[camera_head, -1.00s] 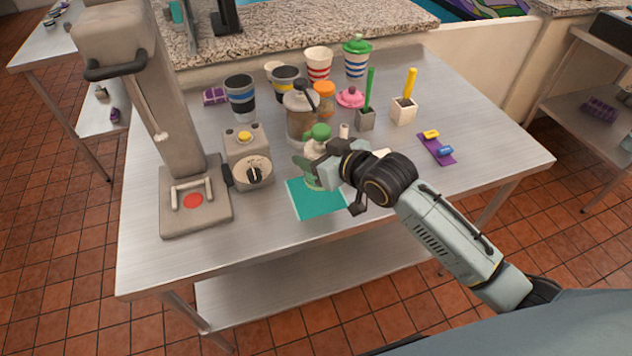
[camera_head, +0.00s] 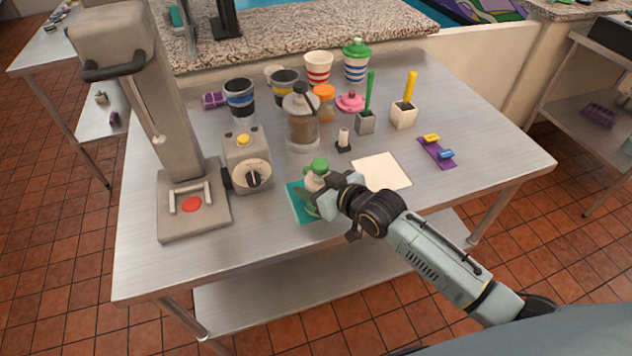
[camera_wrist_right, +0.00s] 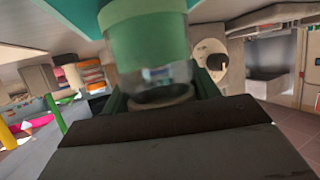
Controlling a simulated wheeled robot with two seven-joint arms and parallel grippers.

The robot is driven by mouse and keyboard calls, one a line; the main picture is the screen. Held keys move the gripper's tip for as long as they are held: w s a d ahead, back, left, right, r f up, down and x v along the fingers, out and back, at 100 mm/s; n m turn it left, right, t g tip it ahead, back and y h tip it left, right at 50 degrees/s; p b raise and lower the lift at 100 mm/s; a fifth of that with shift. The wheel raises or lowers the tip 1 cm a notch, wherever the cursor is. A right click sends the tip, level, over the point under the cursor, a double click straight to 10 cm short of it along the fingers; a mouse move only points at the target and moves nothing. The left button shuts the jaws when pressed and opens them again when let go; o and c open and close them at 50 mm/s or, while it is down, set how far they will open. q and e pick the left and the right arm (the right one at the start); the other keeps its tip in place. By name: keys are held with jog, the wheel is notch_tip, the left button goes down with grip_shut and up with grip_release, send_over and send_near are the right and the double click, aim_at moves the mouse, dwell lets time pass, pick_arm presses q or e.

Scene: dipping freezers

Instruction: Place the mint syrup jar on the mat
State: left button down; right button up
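The mint syrup jar (camera_head: 316,181), with a green lid and green lower body, stands upright over the teal mat (camera_head: 296,203) at the front middle of the table. My right gripper (camera_head: 313,195) reaches in from the right and is shut around the jar's side. In the right wrist view the jar (camera_wrist_right: 150,38) fills the space between the fingers, with the teal mat (camera_wrist_right: 75,12) close to its base. The jar and gripper hide much of the mat. Whether the base fully touches the mat is hard to tell. My left gripper is out of view.
A grey dial box (camera_head: 247,160) and a tall machine (camera_head: 190,205) stand left. A bare cream mat (camera_head: 382,171) lies right of the jar.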

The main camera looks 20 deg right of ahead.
jog(key=o, duration=0.4)
jog(key=shift+s+r, duration=0.1)
jog(key=shift+r, duration=0.1)
jog(key=p+v, duration=0.1)
jog(key=v, duration=1)
jog(key=shift+s+d+r, duration=0.15)
jog(key=shift+s+r, duration=0.1)
jog(key=shift+s, duration=0.05)
